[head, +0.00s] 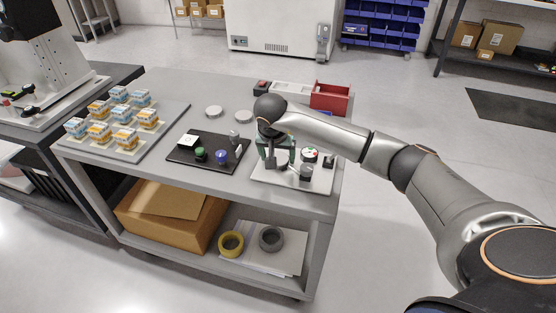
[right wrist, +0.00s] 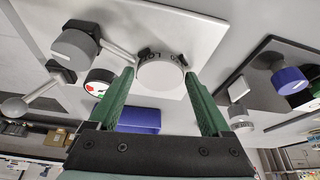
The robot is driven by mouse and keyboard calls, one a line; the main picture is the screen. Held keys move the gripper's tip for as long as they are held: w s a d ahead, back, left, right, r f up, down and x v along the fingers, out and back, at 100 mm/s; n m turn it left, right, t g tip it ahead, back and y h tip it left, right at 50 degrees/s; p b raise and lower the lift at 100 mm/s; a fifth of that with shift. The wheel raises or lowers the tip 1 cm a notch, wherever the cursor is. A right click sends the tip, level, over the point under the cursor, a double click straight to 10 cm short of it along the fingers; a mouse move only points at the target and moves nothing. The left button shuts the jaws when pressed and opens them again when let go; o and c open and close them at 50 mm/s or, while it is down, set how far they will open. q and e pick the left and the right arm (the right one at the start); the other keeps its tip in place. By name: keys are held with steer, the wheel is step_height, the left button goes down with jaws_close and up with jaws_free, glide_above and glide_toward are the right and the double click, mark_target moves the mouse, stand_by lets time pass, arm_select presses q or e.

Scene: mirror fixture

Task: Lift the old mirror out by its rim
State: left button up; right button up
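The mirror fixture is a white plate (head: 262,176) at the right end of the grey cart. My right gripper (head: 277,162) is over the fixture and hides the mirror in the head view. Its two green fingers (right wrist: 160,75) stand apart, one on each side of the disc. I cannot tell whether they touch its rim. A lever with a grey knob (head: 306,171) and a red-and-green dial (head: 309,154) are beside it. My left gripper is out of view.
A black tray (head: 187,160) with small parts, including a blue knob (head: 221,156), lies left of the fixture. Two pale discs (head: 213,111) (head: 243,116) lie behind it. A red bin (head: 330,97) stands at the back. Several small boxes (head: 122,139) fill a mat at left.

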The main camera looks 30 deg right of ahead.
steer(key=c, duration=1.1)
steer(key=shift+o, duration=0.2)
